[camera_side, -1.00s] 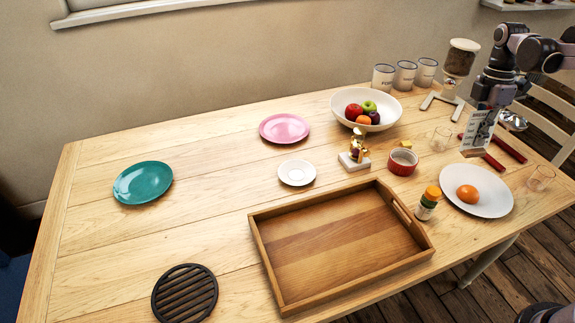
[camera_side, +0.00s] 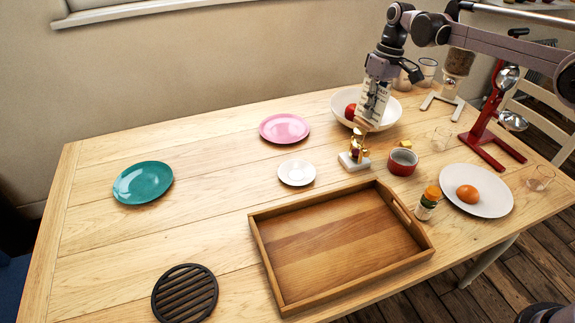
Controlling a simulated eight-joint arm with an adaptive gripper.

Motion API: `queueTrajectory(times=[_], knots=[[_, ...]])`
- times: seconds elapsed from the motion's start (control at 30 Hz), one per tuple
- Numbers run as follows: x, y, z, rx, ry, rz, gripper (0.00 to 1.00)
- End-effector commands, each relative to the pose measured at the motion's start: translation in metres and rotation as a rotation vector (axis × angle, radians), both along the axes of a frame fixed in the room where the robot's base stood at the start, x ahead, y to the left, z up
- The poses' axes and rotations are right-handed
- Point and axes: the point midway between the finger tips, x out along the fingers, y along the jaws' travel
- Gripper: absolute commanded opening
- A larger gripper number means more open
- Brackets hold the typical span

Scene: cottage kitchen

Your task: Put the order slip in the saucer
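The order slip (camera_side: 369,108) is a pale paper card with dark print, upright in my gripper (camera_side: 377,90). My gripper is shut on the slip and holds it in the air, in front of the white fruit bowl and above the small gold figure. The saucer (camera_side: 297,172) is small, white and round. It lies empty on the table, below and to the left of the gripper in the picture. My gripper hides part of the bowl.
The gold figure (camera_side: 357,150) on its white base stands between slip and saucer. A red ramekin (camera_side: 402,162), white bowl (camera_side: 391,114), pink plate (camera_side: 284,128) and wooden tray (camera_side: 258,246) are nearby. A red stand (camera_side: 489,130) is at right.

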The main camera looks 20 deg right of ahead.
Motion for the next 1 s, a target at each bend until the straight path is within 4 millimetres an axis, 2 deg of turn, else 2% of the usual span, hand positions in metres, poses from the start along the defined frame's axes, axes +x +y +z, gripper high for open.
queueTrajectory(times=[0.03, 0.1, 0.3, 0.53, 0.7, 0.77, 1.0], knots=[[0.006, 0.014, -0.001, 0.0, 0.0, -0.046, 0.0], [0.012, 0.028, -0.001, 0.0, 0.0, -0.112, 0.0], [0.024, 0.061, -0.003, -0.001, 0.0, -0.261, 0.0], [0.024, 0.058, -0.04, -0.001, 0.001, -0.265, 0.0], [0.024, 0.062, -0.054, -0.001, 0.001, -0.263, 0.0], [0.026, 0.068, -0.059, -0.001, 0.001, -0.262, 0.0], [0.036, 0.112, -0.086, -0.001, 0.001, -0.259, 0.0]])
